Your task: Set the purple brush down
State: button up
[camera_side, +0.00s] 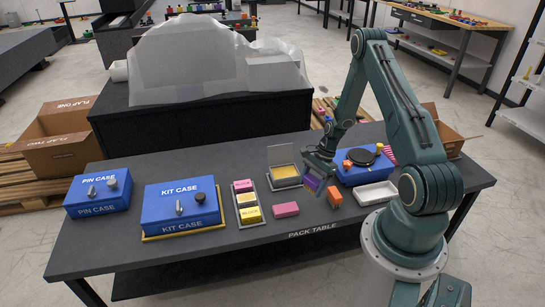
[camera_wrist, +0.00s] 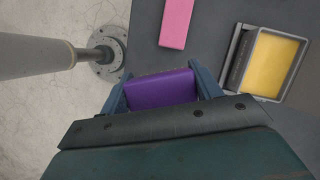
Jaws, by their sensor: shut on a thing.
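My gripper (camera_wrist: 160,90) is shut on the purple brush (camera_wrist: 160,88), which shows as a plain purple block between the two fingers in the wrist view. In the side view the purple brush (camera_side: 312,183) hangs below my gripper (camera_side: 318,174) over the dark pack table (camera_side: 240,262). Its gap to the tabletop is hard to judge. An open lidded box with a yellow inside (camera_side: 285,172) stands just left of it, and also shows in the wrist view (camera_wrist: 275,62).
A pink block (camera_side: 286,210) lies front left of my gripper, and an orange block (camera_side: 335,198) close on its right. A white tray (camera_side: 377,194), a blue case (camera_side: 352,176), a tray of blocks (camera_side: 240,187), the kit case (camera_side: 180,208) and pin case (camera_side: 97,195) share the table.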

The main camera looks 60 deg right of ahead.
send_over(306, 209)
jog(key=d, duration=0.1)
jog(key=shift+s+d+f, duration=0.1)
jog(key=shift+s+f, duration=0.05)
jog(key=shift+f, duration=1.05)
jog(key=shift+s+d+f, duration=0.1)
jog(key=shift+s+f, duration=0.05)
jog(key=shift+f, duration=1)
jog(key=shift+f, duration=0.1)
jog(key=shift+f, duration=1.8)
jog(key=shift+f, duration=0.1)
jog(key=o, duration=0.9)
jog(key=v, duration=1.2)
